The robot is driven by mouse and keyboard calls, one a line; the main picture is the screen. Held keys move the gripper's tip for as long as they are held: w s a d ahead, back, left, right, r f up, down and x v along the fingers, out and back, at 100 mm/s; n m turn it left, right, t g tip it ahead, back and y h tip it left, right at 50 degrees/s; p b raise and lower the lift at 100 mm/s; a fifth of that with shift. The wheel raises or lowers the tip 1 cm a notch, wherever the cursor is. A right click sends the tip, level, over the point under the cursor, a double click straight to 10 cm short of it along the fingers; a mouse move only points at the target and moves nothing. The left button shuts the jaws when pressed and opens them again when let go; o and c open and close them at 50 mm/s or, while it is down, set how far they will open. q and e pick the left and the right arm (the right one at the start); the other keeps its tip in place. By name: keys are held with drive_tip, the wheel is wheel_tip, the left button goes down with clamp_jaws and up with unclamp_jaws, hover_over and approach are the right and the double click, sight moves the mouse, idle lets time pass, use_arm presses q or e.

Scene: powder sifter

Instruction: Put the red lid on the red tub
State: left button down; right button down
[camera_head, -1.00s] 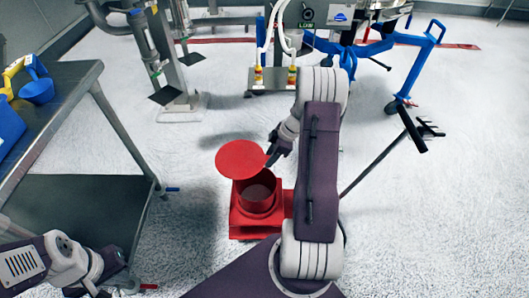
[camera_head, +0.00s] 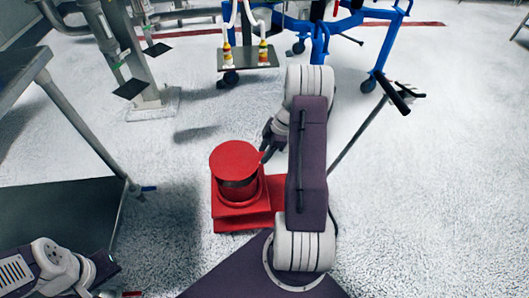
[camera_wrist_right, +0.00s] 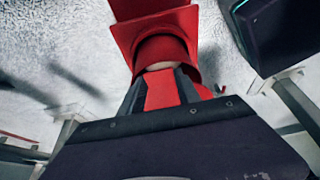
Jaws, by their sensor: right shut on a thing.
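The red lid (camera_head: 234,159) is a flat disc over the mouth of the red tub (camera_head: 240,194). A sliver of the tub's inside shows below the lid's near edge, so the lid seems a little above the rim. My right gripper (camera_head: 266,150) is shut on the lid's right far edge. In the right wrist view the lid (camera_wrist_right: 161,90) shows between the dark fingers, with the tub (camera_wrist_right: 165,50) just beyond; the exact gap is hard to judge. My left gripper (camera_head: 106,268) is low at the left, away from the tub, and its jaws are unclear.
The tub stands on a red square base (camera_head: 262,208) on the pale floor. A metal table (camera_head: 60,215) is at the left. A blue wheeled frame (camera_head: 318,35) stands at the back, and a thin pole with a dark handle (camera_head: 393,93) is at the right.

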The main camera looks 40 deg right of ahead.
drive_tip(key=shift+f+b, duration=2.2)
drive_tip(key=shift+f, duration=0.5)
drive_tip(key=shift+f+b, duration=0.4)
drive_tip(key=c, duration=0.8)
unclamp_jaws()
drive_tip(key=shift+o, duration=0.2)
drive_tip(key=shift+r, duration=0.1)
drive_tip(key=p+v, duration=0.5)
drive_tip(key=v, duration=0.4)
drive_tip(key=shift+a, duration=0.1)
